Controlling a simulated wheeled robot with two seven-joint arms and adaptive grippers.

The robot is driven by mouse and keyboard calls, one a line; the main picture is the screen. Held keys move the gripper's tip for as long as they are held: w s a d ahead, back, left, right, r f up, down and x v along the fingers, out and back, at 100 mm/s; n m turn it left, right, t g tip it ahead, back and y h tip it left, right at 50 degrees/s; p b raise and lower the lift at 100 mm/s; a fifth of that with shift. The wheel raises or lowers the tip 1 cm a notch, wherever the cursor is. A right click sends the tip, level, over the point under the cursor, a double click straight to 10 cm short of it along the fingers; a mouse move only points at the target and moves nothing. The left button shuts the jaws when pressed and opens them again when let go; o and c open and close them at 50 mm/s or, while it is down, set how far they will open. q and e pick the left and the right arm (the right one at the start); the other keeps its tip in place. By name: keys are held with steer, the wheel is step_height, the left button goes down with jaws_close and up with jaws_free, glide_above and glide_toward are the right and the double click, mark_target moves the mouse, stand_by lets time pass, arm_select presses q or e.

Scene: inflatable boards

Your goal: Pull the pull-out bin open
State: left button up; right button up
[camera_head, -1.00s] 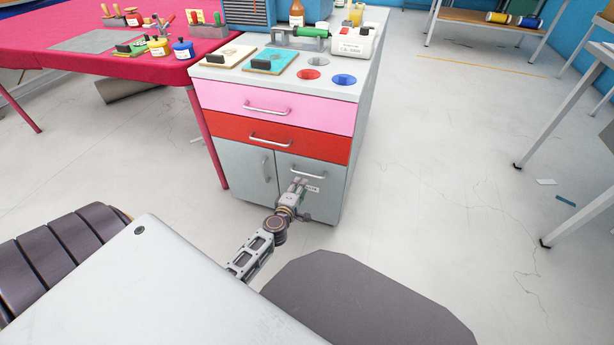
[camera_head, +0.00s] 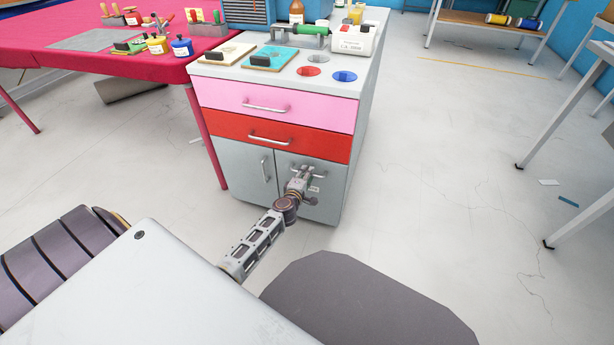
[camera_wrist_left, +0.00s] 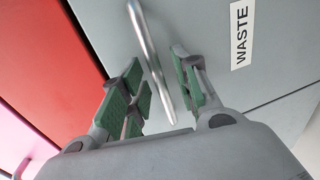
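The pull-out bin is the grey front (camera_head: 325,205) at the lower right of the cabinet, below the red drawer. It looks closed, flush with the cabinet. Its silver bar handle (camera_head: 317,172) runs across near its top edge. In the left wrist view the front (camera_wrist_left: 265,70) carries a WASTE label (camera_wrist_left: 242,35). My left gripper (camera_head: 306,172) is at the handle. In the left wrist view its green-padded fingers (camera_wrist_left: 160,88) are spread apart, with the handle bar (camera_wrist_left: 152,55) between them and gaps visible on both sides. My right gripper is in neither view.
A pink drawer (camera_head: 270,107) and a red drawer (camera_head: 260,137) sit above, and a grey door (camera_head: 247,172) stands left of the bin. A red-covered table (camera_head: 80,50) is at the left. Floor (camera_head: 430,200) right of the cabinet is clear.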

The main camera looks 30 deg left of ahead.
arm_select(q)
steer(key=shift+w+a+f, duration=0.1)
steer(key=shift+w, duration=0.3)
jaws_close()
